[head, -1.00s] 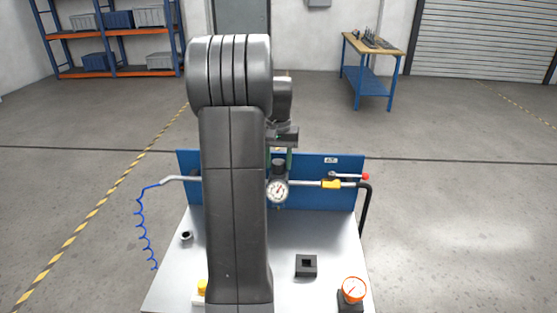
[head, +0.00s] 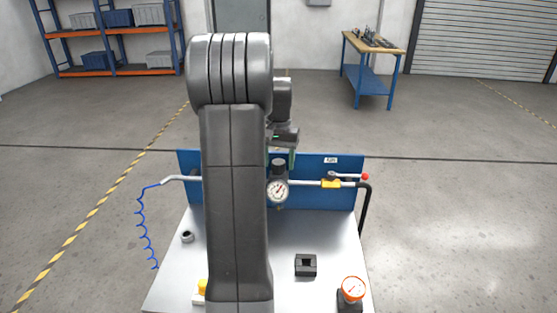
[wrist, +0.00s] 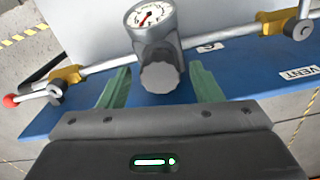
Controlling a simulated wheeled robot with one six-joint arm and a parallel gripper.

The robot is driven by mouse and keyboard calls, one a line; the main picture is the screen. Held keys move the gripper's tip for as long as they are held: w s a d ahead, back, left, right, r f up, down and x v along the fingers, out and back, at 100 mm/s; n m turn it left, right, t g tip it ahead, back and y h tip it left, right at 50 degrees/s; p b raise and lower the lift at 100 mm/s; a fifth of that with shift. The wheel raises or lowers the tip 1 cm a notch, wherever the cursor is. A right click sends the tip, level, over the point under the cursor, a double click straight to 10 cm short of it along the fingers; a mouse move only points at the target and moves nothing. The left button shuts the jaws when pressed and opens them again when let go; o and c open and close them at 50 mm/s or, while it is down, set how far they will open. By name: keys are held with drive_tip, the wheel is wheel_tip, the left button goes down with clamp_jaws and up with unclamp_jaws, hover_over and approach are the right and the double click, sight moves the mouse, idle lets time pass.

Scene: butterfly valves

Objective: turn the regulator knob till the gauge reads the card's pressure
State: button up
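The regulator knob (wrist: 160,76) is a grey ribbed cap below the gauge (wrist: 150,14) in the wrist view. My gripper (wrist: 161,69) has its two green fingers spread, one on each side of the knob, with visible gaps. The gauge has a white dial and a red needle; its figures are too small to read. In the head view the gauge (head: 277,190) faces me under the dark knob (head: 278,166), and my gripper (head: 284,157) is above, partly hidden by my arm. I cannot make out a card with a pressure on it.
A black square socket (head: 305,265), an orange-rimmed gauge (head: 353,289) and a small ring (head: 187,237) stand on the grey bench top. A blue coiled hose (head: 143,230) hangs at the left.

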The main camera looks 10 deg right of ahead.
sight(278, 162)
wheel_tip(278, 162, up, 14)
drive_tip(key=shift+b, duration=0.4)
drive_tip(key=shift+f, duration=0.1)
idle(0.3)
wheel_tip(278, 162, down, 14)
drive_tip(key=shift+r+p, duration=0.25)
drive_tip(key=shift+p, duration=0.15)
drive_tip(key=shift+f, duration=0.3)
drive_tip(key=shift+r+n, duration=0.15)
drive_tip(key=shift+n, duration=0.35)
